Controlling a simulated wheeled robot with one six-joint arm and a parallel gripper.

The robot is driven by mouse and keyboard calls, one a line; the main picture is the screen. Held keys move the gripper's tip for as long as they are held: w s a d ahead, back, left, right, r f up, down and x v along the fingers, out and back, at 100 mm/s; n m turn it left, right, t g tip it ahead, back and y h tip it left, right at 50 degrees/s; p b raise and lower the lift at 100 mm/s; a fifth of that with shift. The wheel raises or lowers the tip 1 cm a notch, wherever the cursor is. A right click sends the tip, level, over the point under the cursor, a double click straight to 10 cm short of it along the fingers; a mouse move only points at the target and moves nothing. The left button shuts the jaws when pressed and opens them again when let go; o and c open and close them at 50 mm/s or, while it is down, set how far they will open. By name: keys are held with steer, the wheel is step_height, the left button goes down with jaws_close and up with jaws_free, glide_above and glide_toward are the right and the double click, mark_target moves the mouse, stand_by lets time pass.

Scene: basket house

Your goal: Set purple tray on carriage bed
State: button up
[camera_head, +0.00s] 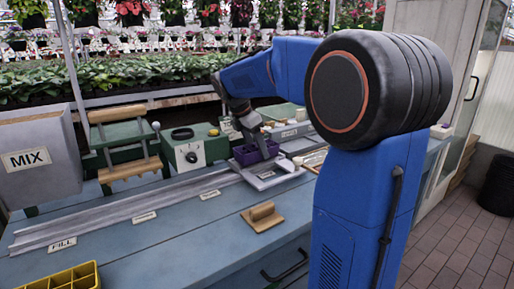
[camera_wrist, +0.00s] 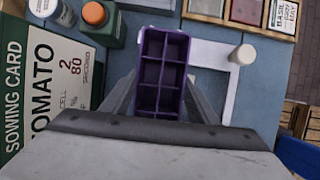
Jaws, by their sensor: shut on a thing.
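The purple tray (camera_head: 255,153) is a small box divided into several cells. In the wrist view the purple tray (camera_wrist: 161,71) lies between the two fingers of my gripper (camera_wrist: 160,92), which is shut on its sides. In the head view my gripper (camera_head: 250,127) reaches down to the tray. The pale grey carriage bed (camera_head: 266,178) sits at the right end of the rail, just below and in front of the tray. In the wrist view a white frame (camera_wrist: 226,75), seemingly the carriage, shows beside the tray. I cannot tell whether tray and bed touch.
A long rail (camera_head: 130,208) runs left past a FILL label (camera_head: 62,245). A wooden block with a knob (camera_head: 262,216) lies in front. A green box with a dial (camera_head: 194,150) stands left of the tray. A yellow tray (camera_head: 60,278) is at the front left.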

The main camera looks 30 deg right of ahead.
steer(key=shift+f, duration=0.4)
stand_by(0.4)
steer(key=o, duration=1.1)
steer(key=shift+o, duration=0.8)
steer(key=o, duration=0.4)
steer(key=shift+c, duration=0.2)
steer(key=shift+r, duration=0.1)
steer(key=shift+r, duration=3.9)
